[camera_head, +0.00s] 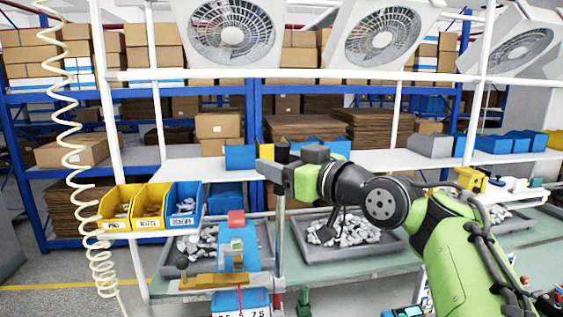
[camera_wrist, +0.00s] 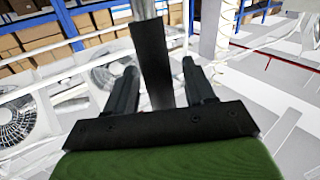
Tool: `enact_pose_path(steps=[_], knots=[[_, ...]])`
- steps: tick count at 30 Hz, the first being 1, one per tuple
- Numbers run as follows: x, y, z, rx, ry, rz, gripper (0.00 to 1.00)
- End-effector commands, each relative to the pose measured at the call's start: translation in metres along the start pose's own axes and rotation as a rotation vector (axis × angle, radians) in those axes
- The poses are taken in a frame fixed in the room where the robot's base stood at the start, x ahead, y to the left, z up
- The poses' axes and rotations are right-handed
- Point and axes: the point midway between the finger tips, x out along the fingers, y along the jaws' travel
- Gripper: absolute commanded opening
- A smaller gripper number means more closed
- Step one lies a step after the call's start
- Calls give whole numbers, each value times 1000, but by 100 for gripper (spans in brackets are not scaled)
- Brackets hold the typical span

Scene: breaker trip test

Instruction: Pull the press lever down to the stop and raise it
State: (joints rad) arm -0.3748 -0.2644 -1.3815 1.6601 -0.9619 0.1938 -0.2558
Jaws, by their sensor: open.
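The press lever shows in the head view as an upright grey shaft (camera_head: 280,235) standing at the near side of the bench. A dark block (camera_head: 282,153) just above my gripper looks like its grip. My gripper (camera_head: 268,172) is at the top of the shaft and hides part of it. In the wrist view, which looks upside down, the black grip (camera_wrist: 153,65) stands between the two spread fingers of my gripper (camera_wrist: 157,72), with the grey shaft beyond it. A gap shows on each side; the fingers are not closed on it.
A fixture with a red block (camera_head: 236,218) stands left of the shaft, by a black-knobbed handle (camera_head: 182,262). Yellow bins (camera_head: 152,203) and a blue bin (camera_head: 185,200) hang left. A grey tray of parts (camera_head: 390,245) lies behind my arm. A coiled hose (camera_head: 75,160) hangs far left.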

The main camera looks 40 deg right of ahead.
Motion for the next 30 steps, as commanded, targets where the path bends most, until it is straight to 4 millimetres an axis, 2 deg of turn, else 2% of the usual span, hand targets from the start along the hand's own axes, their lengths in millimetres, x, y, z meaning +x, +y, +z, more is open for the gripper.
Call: enact_pose_path(steps=[1, 11, 22, 30], knots=[[0, 0, 0, 0, 0, 0, 49], [0, 0, 1, 1, 0, 0, 0], [-5, -2, 4, -8, 13, 2, 0], [-28, -18, 16, -62, 94, 10, 0]])
